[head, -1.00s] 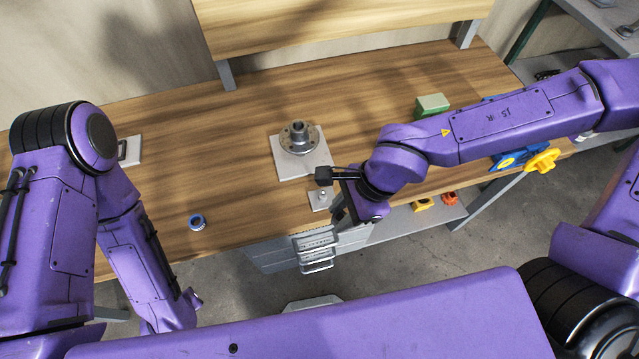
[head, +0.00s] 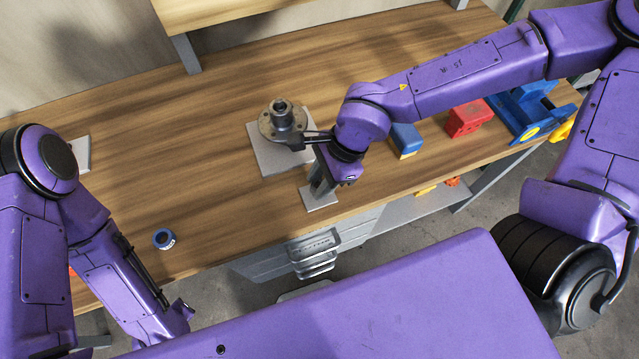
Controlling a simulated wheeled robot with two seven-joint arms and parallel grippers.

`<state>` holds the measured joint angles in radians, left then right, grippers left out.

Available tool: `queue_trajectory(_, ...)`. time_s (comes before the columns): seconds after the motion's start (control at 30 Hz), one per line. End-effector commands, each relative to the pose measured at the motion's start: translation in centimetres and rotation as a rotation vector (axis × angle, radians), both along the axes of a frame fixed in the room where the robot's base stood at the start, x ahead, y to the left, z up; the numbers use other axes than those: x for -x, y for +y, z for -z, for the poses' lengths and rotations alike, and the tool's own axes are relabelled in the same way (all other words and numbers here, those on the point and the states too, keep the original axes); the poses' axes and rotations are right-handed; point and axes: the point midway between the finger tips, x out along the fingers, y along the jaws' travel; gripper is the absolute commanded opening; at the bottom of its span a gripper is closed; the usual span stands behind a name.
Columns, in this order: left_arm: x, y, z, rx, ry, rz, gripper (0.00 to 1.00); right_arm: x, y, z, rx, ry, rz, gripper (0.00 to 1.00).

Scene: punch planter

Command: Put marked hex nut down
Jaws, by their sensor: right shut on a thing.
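My right gripper (head: 317,188) points down at the small light plate (head: 322,201) near the bench's front edge. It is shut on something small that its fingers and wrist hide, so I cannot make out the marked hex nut. I cannot tell whether the held thing touches the plate or the pin seen there earlier. A grey flanged metal hub (head: 283,121) stands upright on a larger light plate (head: 264,157), just behind and left of the gripper. My left arm hangs at the lower left, with no gripper fingers visible.
A blue ring-shaped part (head: 164,239) lies at the front left of the wooden bench (head: 190,150). A blue block (head: 405,139), a red block (head: 470,118) and a blue vise-like tool (head: 525,108) stand at right. The bench's left middle is clear.

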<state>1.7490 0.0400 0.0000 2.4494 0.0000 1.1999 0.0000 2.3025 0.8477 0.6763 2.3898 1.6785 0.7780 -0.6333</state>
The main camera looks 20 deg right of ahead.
Motion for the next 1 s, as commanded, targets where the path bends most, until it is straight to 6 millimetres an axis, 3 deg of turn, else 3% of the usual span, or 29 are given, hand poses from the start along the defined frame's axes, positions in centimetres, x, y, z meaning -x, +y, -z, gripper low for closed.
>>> queue_trajectory(0.23, 0.0, 0.0, -0.2, 0.000, 0.000, 0.000, 0.43, 0.0, 0.0, 0.1, 0.003, 0.003, -0.001, 0.00)
queue_trajectory(0.27, 0.0, 0.0, -0.2, 0.000, 0.000, 0.000, 0.43, 0.0, 0.0, 0.2, 0.003, 0.003, -0.001, 0.36)
queue_trajectory(0.33, 0.0, 0.0, -0.3, 0.000, 0.000, 0.000, 0.43, 0.0, 0.0, 0.1, 0.003, 0.002, -0.002, 0.58)
queue_trajectory(0.67, 0.0, 0.0, -0.4, 0.000, 0.000, 0.000, 0.43, 0.0, 0.1, -0.3, 0.002, 0.002, -0.004, 0.58)
queue_trajectory(0.77, 0.0, 0.0, -0.7, 0.000, 0.000, 0.000, 0.43, -0.2, -0.5, -1.7, 0.001, -0.002, 0.000, 0.58)
queue_trajectory(1.0, 0.0, 0.0, -1.6, 0.000, 0.000, 0.000, 0.43, -0.3, -2.8, -7.5, -0.001, -0.004, 0.001, 0.58)
